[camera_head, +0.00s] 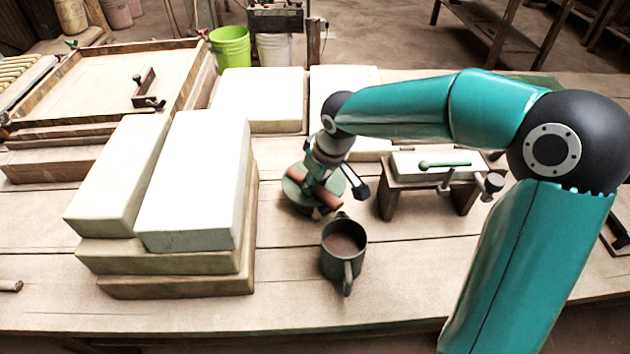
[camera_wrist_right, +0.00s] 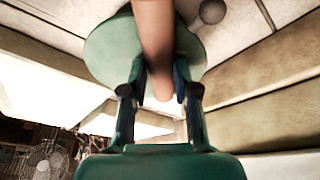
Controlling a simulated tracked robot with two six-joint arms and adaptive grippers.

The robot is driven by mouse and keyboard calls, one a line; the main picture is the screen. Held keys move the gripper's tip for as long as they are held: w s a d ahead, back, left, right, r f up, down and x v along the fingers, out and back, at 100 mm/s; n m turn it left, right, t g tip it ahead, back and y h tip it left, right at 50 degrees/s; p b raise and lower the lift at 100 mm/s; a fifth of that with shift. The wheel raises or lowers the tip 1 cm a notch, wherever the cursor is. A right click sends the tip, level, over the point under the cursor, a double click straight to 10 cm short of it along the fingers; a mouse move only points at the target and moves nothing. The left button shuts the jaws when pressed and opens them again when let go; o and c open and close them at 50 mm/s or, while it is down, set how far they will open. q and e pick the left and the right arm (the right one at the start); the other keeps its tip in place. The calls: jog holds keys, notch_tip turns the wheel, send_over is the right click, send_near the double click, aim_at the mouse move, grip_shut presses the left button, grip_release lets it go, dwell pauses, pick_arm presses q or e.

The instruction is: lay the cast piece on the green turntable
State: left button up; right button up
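The green turntable (camera_head: 294,188) is a round disc on the table, between the stacked white blocks and the small stand. My right gripper (camera_head: 335,190) is over its right side, pointing down. The reddish-brown cast piece (camera_head: 327,199), a rounded bar, is between its fingers. In the right wrist view the fingers (camera_wrist_right: 160,83) close on both sides of the cast piece (camera_wrist_right: 155,35), which lies across the turntable disc (camera_wrist_right: 108,50). I cannot tell whether the piece touches the disc or is just above it. My left gripper is not in view.
A dark mug (camera_head: 343,262) stands close in front of the turntable. Stacked white blocks (camera_head: 196,180) rise at the left. A small stand (camera_head: 390,190) with a white slab and a green-handled tool is at the right.

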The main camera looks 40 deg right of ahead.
aim_at(325, 196)
jog(key=o, duration=0.5)
jog(key=shift+c, duration=0.2)
jog(key=shift+r, duration=0.1)
jog(key=p+v, duration=0.2)
jog(key=v, duration=1)
